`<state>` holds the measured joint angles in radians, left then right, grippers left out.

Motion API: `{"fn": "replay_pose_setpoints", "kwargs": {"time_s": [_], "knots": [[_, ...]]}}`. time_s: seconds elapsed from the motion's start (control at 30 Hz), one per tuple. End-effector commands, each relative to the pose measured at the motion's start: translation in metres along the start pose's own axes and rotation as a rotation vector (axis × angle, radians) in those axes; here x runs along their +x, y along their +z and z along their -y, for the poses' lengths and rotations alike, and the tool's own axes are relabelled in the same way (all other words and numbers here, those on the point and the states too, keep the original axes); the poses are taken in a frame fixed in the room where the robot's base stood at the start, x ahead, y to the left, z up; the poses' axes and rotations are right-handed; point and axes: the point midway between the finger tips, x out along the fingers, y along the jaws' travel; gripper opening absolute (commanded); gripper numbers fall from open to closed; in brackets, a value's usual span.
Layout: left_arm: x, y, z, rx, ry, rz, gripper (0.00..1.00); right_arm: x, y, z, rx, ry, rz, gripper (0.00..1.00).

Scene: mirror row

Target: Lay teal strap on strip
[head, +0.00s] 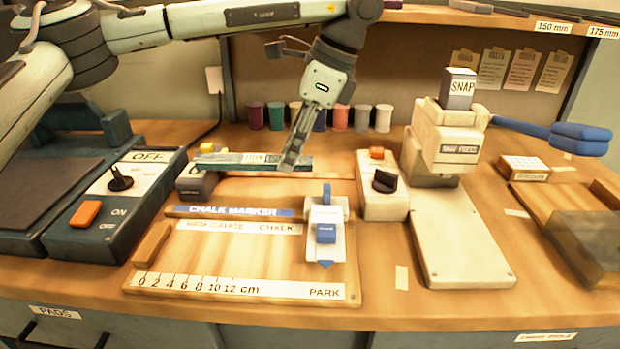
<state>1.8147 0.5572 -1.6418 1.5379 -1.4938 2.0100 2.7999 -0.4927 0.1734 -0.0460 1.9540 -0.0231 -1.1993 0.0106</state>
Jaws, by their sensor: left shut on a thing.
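The teal strap (228,161) is a long flat bar with a pale lettered patch. It lies level, left to right, behind the wooden gauge board (200,258). My left gripper (292,158) points down and is shut on the strap near its right end. The strap seems to be above the bench, but its height is hard to tell. A white strip with a centimetre scale (238,287) runs along the board's front edge. A blue strip marked CHALK MARKER (236,211) lies across the board's back. My right gripper is out of view.
A white and blue slider (326,230) stands at the board's right. A knob box (383,190) and the cream SNAP press (452,140), with a blue handle (580,138), stand further right. An ON/OFF switch box (112,202) is at left. Several coloured spools (340,117) line the back.

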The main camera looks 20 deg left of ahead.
Motion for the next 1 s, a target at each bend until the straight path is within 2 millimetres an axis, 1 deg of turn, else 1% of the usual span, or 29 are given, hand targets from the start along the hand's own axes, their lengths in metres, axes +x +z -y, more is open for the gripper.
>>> {"fn": "replay_pose_setpoints", "kwargs": {"time_s": [0.03, 0.1, 0.23, 0.37, 0.47, 0.6, 0.67, 0.77, 0.97, 1.0], "knots": [[0.002, -0.013, 0.004, 0.003, 0.002, 0.0, 0.0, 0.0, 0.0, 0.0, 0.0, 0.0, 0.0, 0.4], [0.005, -0.025, 0.009, 0.003, 0.002, 0.0, 0.0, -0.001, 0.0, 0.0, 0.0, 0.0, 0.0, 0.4], [0.007, -0.04, 0.016, 0.001, 0.0, 0.0, 0.0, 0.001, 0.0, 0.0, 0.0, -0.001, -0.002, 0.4], [0.011, -0.045, 0.018, 0.001, -0.001, 0.001, 0.0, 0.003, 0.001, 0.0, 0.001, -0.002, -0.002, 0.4], [0.021, -0.049, 0.018, 0.002, 0.001, 0.001, 0.0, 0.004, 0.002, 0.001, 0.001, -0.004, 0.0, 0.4], [0.04, -0.057, 0.018, 0.002, 0.001, 0.002, 0.0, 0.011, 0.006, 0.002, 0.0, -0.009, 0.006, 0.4], [0.044, -0.059, 0.018, 0.001, -0.001, 0.001, 0.0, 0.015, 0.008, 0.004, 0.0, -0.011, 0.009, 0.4], [0.045, -0.059, 0.018, 0.0, -0.002, -0.001, 0.0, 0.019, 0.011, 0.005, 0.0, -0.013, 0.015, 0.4], [0.047, -0.06, 0.018, 0.001, -0.001, 0.0, 0.0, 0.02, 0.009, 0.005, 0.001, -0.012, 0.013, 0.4], [0.047, -0.06, 0.018, 0.001, -0.001, 0.0, 0.31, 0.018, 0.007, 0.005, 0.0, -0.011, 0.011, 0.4]]}}
